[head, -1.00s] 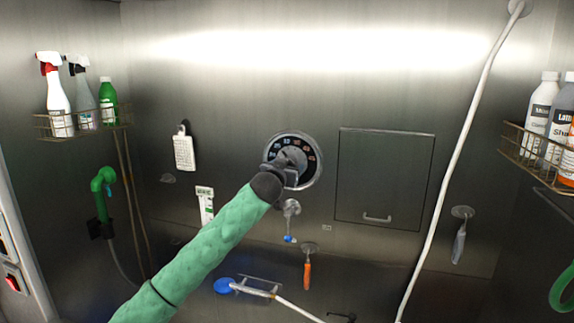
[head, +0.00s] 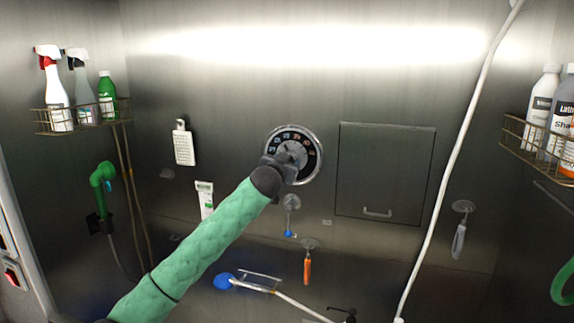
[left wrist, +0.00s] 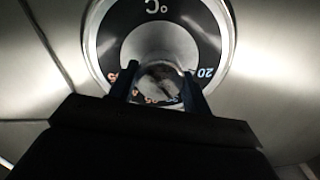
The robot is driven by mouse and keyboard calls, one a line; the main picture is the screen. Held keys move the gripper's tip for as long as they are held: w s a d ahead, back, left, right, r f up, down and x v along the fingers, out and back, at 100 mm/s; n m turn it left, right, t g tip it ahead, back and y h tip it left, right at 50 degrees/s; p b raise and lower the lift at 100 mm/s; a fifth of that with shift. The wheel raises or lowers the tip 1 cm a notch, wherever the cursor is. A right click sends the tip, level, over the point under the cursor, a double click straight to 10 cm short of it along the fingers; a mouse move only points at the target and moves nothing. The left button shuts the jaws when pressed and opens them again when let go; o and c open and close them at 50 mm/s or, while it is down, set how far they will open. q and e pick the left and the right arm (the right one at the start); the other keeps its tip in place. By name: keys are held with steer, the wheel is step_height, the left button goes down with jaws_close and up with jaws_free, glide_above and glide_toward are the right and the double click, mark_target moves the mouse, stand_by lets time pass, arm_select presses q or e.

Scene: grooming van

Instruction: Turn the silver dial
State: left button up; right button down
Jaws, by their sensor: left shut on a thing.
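The silver dial (head: 292,151) is on the back steel wall, in the middle of a round black temperature scale with a bright metal rim. My left gripper (head: 284,161) is at the dial and partly covers its lower left. In the left wrist view the dial's knob (left wrist: 160,82) sits between the two dark fingers of my left gripper (left wrist: 160,90), which is shut on it. The scale (left wrist: 208,45) there shows a °C mark and numbers such as 20; some numbers are hidden behind the fingers. My right gripper is not in view.
A closed square panel (head: 384,172) is right of the dial. A white hose (head: 462,145) hangs farther right. An orange-handled tool (head: 307,268) and a blue-headed brush (head: 224,282) are below. Wire racks with bottles (head: 58,98) are on both sides.

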arm_select(q)
steer(key=m+b, duration=0.2)
steer(key=m, duration=0.4)
steer(key=m+b, duration=0.1)
steer(key=m, duration=0.2)
steer(key=shift+m, duration=1)
steer(key=m, duration=0.3)
steer(key=shift+m, duration=0.3)
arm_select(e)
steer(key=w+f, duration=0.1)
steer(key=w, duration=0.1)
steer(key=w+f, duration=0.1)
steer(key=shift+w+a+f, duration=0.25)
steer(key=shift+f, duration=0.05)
arm_select(q)
steer(key=shift+f, duration=0.1)
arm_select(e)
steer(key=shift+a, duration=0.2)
